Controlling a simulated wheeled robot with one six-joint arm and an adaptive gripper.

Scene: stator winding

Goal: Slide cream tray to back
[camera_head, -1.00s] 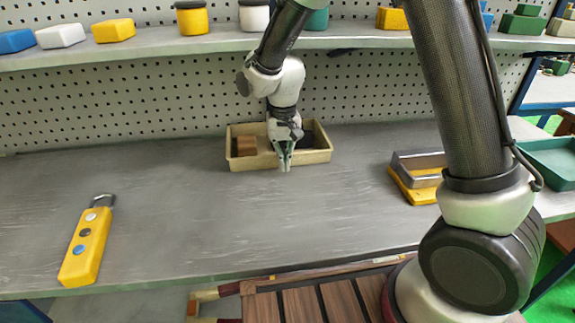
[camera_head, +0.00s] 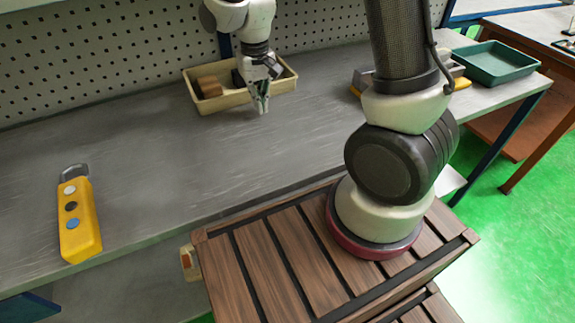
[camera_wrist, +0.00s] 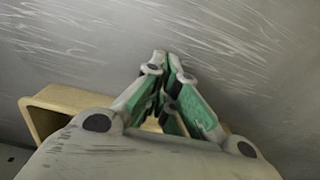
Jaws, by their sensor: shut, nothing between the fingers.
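The cream tray (camera_head: 215,104) sits at the back of the grey workbench, close to the pegboard. A brown block (camera_head: 208,87) lies in its left part, and a dark thing (camera_head: 238,78) shows in it behind my gripper. My gripper (camera_head: 264,108) is shut and empty, pointing down at the tray's front side. Whether it touches the front wall I cannot tell. In the wrist view my gripper (camera_wrist: 165,60) has its fingertips together over bare bench, with part of the cream tray (camera_wrist: 70,99) showing at the left, mostly hidden behind the gripper body.
A yellow control box (camera_head: 78,225) with several buttons lies at the front left of the bench. A grey metal piece with yellow (camera_head: 362,80) is at the right, partly behind my arm. A green tray (camera_head: 494,63) stands farther right. The middle of the bench (camera_head: 170,150) is clear.

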